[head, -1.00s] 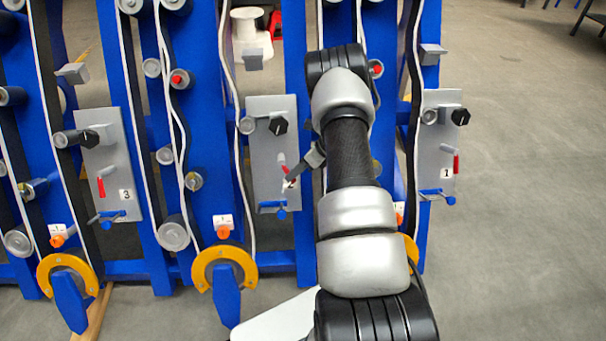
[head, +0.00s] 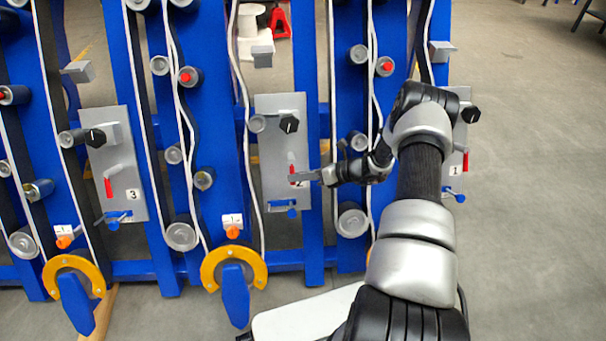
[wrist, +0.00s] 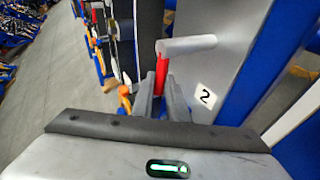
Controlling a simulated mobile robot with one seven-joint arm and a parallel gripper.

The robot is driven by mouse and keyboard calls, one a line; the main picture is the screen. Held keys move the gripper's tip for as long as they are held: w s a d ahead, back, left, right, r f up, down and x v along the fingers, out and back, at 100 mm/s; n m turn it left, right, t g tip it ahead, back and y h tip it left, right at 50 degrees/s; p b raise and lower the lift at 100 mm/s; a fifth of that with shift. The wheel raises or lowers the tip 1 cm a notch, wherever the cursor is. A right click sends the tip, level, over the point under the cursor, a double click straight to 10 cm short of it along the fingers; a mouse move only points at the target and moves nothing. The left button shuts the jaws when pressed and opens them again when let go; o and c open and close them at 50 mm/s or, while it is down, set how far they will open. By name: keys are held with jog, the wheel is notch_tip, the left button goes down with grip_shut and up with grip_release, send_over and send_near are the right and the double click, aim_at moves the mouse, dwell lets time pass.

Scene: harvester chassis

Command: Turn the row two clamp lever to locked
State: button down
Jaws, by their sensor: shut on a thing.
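The row two panel (head: 283,140) is a grey plate with a "2" label, which also shows in the wrist view (wrist: 205,96). Its red clamp lever (head: 291,169) hangs down from a grey stub on the panel. In the wrist view the red lever (wrist: 161,68) runs down between my fingertips, below the grey stub (wrist: 187,45). My gripper (head: 296,177) reaches in from the right, and its fingers (wrist: 161,88) are shut on the lever. The fingers hide the lever's lower end.
A black knob (head: 289,124) sits above the lever, and a blue-handled part (head: 286,205) sits below it. The row three panel (head: 118,165) stands left; the row one panel (head: 461,140) is right, partly behind my arm. Open floor (head: 540,200) lies at right.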

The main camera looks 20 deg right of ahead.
dwell(0.3)
jog(key=c, duration=1.7)
grip_release()
jog(key=shift+a, duration=0.1)
jog(key=p+v, duration=0.3)
jog(key=v, duration=1.4)
jog(key=shift+s+d+r, duration=0.1)
jog(key=shift+d+r, duration=0.05)
jog(key=shift+d, duration=0.05)
